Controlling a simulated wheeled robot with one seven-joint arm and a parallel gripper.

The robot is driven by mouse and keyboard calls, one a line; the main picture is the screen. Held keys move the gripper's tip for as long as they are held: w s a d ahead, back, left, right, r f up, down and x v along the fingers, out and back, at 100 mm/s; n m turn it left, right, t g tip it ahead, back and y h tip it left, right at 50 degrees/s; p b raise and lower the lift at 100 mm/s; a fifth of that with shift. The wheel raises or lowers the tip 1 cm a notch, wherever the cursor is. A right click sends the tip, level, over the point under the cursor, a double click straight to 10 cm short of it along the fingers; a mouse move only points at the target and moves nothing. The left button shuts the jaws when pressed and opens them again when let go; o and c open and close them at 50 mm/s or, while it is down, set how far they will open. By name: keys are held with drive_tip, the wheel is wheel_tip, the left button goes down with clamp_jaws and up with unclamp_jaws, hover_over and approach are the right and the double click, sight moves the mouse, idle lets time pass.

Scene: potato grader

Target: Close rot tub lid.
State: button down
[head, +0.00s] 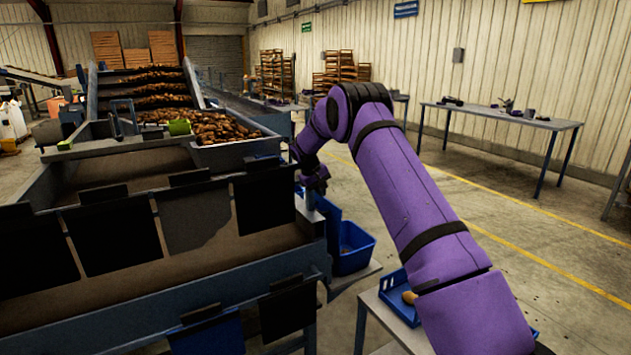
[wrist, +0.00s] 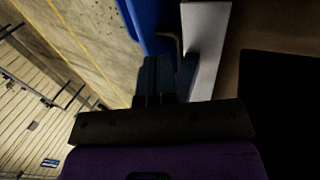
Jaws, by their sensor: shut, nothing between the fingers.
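A blue tub (head: 355,258) stands beside the right side of the grader, with its inside partly visible from above. A blue upright panel (head: 328,213) at its grader side looks like the raised lid, but my gripper and the grader frame partly cover it. My gripper (head: 312,200) is shut and empty, pointing down beside the grader's edge, close to the panel. In the wrist view my gripper's fingers (wrist: 156,62) are together, and a blue surface (wrist: 150,25) lies just beyond them. I cannot tell whether they touch it.
The grader's metal edge (wrist: 207,45) runs right beside my fingers. Dark flaps (head: 265,205) hang over the belt (head: 190,270). A small table (head: 375,335) with a blue tray (head: 398,312) stands in front, under my arm.

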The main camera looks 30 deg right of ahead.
approach(333, 219)
drive_tip(key=x, duration=0.4)
drive_tip(key=shift+w+f, duration=0.2)
drive_tip(key=shift+f, duration=0.15)
drive_tip(key=shift+d, duration=0.1)
